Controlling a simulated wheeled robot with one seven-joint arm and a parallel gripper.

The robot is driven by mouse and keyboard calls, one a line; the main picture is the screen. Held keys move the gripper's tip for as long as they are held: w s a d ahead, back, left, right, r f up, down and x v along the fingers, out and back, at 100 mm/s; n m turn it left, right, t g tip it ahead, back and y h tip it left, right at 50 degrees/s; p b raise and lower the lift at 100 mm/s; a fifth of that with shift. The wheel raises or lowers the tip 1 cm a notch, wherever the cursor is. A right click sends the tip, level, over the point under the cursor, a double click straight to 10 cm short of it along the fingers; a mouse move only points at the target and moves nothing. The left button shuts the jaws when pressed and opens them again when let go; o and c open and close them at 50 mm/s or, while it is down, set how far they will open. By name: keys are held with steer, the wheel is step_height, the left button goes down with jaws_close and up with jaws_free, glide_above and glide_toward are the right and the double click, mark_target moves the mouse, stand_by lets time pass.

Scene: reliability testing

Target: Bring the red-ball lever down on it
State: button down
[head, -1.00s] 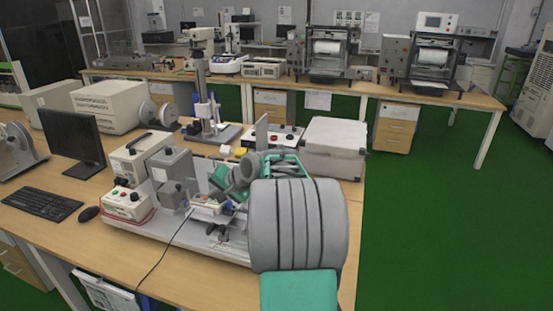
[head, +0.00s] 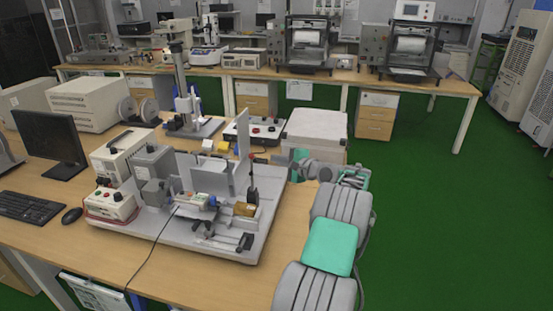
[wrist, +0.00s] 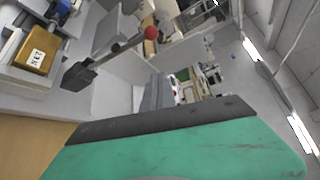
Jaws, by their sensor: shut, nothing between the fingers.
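The lever is a dark rod with a red ball (head: 252,161) on top. It stands upright at the right end of a test fixture, on a grey base plate (head: 215,245). In the wrist view the red ball (wrist: 151,32) and its rod run down to a black pivot block (wrist: 78,76). A small orange-yellow block (head: 244,209) with a label sits next to the lever's foot; it also shows in the wrist view (wrist: 37,48). My gripper (wrist: 165,120) is shut and empty, apart from the lever. In the head view it is right of the lever, its fingertips unclear.
A tall clear plate (head: 242,153) stands just behind the lever. A white box (head: 316,128) is behind my wrist. A control box (head: 112,204), monitor (head: 48,138) and keyboard (head: 28,206) are at left. Green floor is open at right.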

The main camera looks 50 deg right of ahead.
mark_target(252, 174)
steer(key=w+a+p, duration=0.3)
steer(key=w, duration=0.2)
steer(key=shift+w, duration=0.35)
steer(key=shift+a+f+b, duration=0.1)
steer(key=shift+a+b, duration=0.1)
steer(key=shift+b, duration=0.15)
